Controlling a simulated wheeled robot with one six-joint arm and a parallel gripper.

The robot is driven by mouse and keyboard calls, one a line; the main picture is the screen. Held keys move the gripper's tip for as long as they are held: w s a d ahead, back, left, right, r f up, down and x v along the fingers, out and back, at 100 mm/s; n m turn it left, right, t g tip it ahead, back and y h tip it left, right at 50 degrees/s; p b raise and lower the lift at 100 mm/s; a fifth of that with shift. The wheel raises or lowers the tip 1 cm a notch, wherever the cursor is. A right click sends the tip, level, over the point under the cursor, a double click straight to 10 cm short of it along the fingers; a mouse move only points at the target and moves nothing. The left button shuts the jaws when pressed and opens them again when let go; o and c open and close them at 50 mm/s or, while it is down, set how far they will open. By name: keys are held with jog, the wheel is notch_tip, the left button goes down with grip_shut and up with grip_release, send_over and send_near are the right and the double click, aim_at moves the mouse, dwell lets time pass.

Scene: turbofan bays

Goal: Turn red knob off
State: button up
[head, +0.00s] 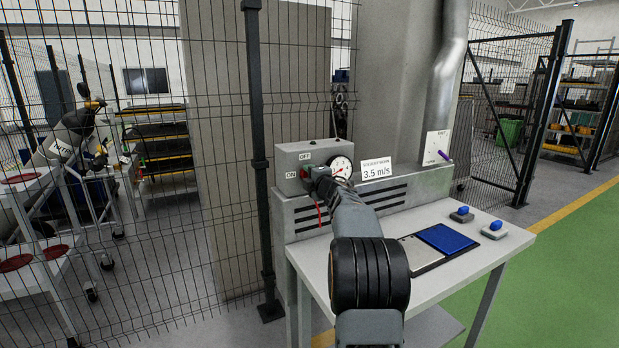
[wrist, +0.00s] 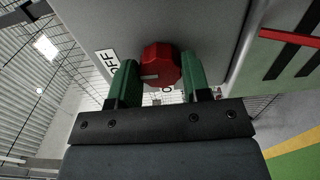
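The red knob (wrist: 160,62) shows between the two green fingers of my gripper (wrist: 160,76) in the wrist view. The fingers are on opposite sides of it and appear to touch it. A white mark on the knob lies level and points left, to the side of the OFF label (wrist: 106,64). Another label below the knob is mostly hidden. In the head view my gripper (head: 314,176) is at the front of the grey control box (head: 287,158), and the knob there is mostly covered. The ON label (head: 290,175) is left of it and the OFF label above.
A round gauge (head: 342,168) is just right of my gripper, with a 3.5 m/s sign (head: 377,169) beside it. Mesh fence (head: 150,250) stands left. Green floor (head: 570,270) is open at right.

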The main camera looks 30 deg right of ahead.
jog(key=o, duration=0.5)
jog(key=shift+c, duration=0.2)
jog(key=s+a+b, duration=0.1)
jog(key=s+a, duration=0.1)
jog(key=s, duration=1.1)
jog(key=shift+s, duration=0.35)
jog(key=shift+d, duration=0.15)
